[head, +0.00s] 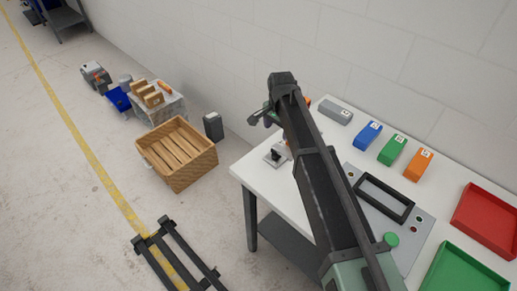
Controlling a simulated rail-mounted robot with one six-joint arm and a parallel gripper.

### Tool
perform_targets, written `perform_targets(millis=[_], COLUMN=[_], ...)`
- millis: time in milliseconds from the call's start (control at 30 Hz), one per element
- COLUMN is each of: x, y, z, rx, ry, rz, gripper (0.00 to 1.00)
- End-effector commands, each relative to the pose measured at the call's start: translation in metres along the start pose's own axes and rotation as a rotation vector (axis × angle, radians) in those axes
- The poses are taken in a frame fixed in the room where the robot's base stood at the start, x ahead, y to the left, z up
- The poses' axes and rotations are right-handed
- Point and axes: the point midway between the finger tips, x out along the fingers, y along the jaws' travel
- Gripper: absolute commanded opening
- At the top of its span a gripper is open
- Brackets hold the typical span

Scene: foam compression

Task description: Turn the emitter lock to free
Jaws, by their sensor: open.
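A small device (276,156) with a light plate and a dark knob-like part sits at the left corner of the white table (262,180). It may be the emitter lock, but it is too small to tell, and so is any lock position. My gripper (263,119) is at the far end of my raised arm, above and slightly left of this device in the picture. It is open, small in view and partly hidden by my arm. I cannot tell its height above the device. My arm also covers part of the table behind the device.
A grey block (335,112) and blue (367,135), green (392,151) and orange (418,165) blocks line the table's wall side. A black frame (409,215) lies on a panel. Red (488,222) and green (455,271) trays stand right. A wooden crate (205,170) stands on the floor.

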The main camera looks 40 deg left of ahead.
Motion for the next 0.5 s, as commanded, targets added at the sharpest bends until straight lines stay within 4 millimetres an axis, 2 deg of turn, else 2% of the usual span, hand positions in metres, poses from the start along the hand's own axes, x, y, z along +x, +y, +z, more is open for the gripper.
perform_targets(millis=[167,267,500], x=[0.013,0.031,0.089], y=[0.000,0.000,0.000], z=[0.000,0.000,0.000], rx=[-0.003,-0.004,-0.005], ry=[0.000,0.000,0.000], rz=[0.000,0.000,0.000], gripper=[0.77,0.77,0.77])
